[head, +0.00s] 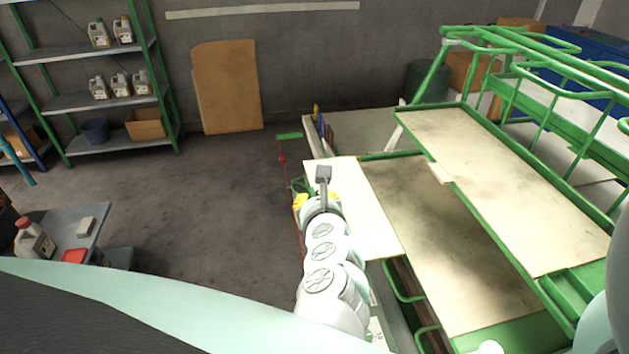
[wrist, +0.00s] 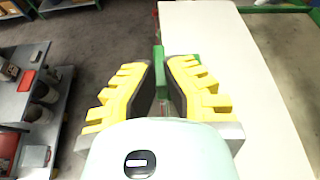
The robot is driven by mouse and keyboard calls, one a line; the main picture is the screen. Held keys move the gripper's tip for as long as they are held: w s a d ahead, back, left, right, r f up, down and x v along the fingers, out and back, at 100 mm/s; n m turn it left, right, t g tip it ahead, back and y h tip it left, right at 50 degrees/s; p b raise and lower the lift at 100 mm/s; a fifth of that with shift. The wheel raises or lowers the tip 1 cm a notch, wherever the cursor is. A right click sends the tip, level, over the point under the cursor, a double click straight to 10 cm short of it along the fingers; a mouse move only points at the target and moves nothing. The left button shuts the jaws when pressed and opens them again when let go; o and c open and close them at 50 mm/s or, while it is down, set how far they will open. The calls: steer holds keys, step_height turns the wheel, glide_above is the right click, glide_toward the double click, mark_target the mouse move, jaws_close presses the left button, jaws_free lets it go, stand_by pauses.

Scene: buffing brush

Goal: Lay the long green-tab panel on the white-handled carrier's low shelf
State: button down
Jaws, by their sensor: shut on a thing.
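The long cream panel (head: 355,212) is held out flat and overlaps the left edge of the green carrier's low shelf (head: 440,245) in the head view. In the wrist view the panel (wrist: 235,80) runs along the right of my gripper (wrist: 160,65). The gripper's yellow fingers are closed about a green tab (wrist: 158,57) at the panel's left edge. In the head view my gripper (head: 301,199) is partly hidden behind my arm. Whether the panel touches the shelf I cannot tell. A small white piece (head: 400,108) shows at the carrier's far left corner.
The carrier's upper shelf (head: 510,190) overhangs the low shelf on the right, with green rails (head: 560,60) beyond. A grey table (head: 85,230) with a bottle (head: 33,240) stands at left. Open floor (head: 200,200) lies between. A brown board (head: 228,88) leans on the wall.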

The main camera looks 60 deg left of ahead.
steer(key=w+d+f, duration=0.1)
steer(key=w+d, duration=0.1)
steer(key=w, duration=0.4)
steer(key=w+d+f+b, duration=0.1)
steer(key=w+d, duration=0.2)
steer(key=w, duration=0.3)
steer(key=w+d+b, duration=0.1)
steer(key=w+d, duration=0.1)
steer(key=w, duration=0.4)
steer(key=shift+d+f, duration=0.25)
steer(key=shift+f, duration=1.75)
steer(key=shift+w+f, duration=0.15)
steer(key=shift+f, duration=0.15)
steer(key=shift+w+d+f, duration=0.1)
steer(key=shift+w+f, duration=0.1)
steer(key=shift+w, duration=0.1)
steer(key=c, duration=1.1)
jaws_free()
steer(key=shift+c, duration=0.2)
